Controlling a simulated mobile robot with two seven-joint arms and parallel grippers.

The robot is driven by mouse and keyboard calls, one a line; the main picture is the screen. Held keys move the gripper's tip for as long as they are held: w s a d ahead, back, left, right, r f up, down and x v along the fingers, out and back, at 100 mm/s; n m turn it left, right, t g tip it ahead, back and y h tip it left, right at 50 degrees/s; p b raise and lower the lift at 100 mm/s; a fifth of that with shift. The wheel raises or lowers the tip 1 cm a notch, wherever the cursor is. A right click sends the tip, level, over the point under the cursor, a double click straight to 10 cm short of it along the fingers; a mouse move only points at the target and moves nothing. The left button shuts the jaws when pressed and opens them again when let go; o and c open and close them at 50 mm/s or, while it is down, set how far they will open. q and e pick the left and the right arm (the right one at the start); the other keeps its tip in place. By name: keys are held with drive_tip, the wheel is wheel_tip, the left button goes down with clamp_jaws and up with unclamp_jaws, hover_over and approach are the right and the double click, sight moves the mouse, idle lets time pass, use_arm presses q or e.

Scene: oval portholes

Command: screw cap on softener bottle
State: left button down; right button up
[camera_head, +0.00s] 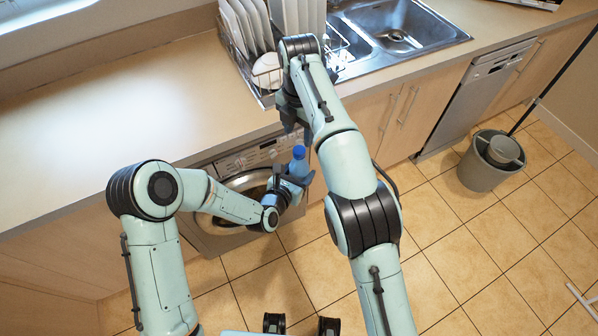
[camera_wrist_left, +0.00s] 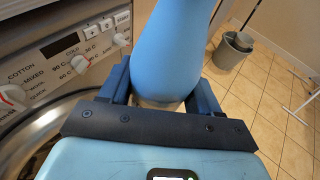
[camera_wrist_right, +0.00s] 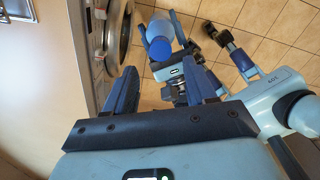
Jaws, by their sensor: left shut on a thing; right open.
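The light blue softener bottle (camera_head: 297,168) is upright in front of the washing machine, with a darker blue cap (camera_head: 299,152) at its top. How tightly the cap sits cannot be told. My left gripper (camera_head: 292,181) is shut around the bottle. In the left wrist view the bottle (camera_wrist_left: 182,45) fills the space between the fingers (camera_wrist_left: 162,90). My right gripper (camera_head: 294,126) is open and empty, above the cap and apart from it. In the right wrist view the cap (camera_wrist_right: 161,50) shows beyond and between its open fingers (camera_wrist_right: 161,88).
The washing machine (camera_head: 232,232) stands under the counter (camera_head: 110,120), close behind the bottle. A dish rack with plates (camera_head: 245,25) and a steel sink (camera_head: 395,38) are on the counter. A grey bucket (camera_head: 482,176) stands on the floor at right. The tiled floor in front is mostly free.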

sight(299, 150)
drive_tip(key=shift+f, duration=3.1)
clamp_jaws()
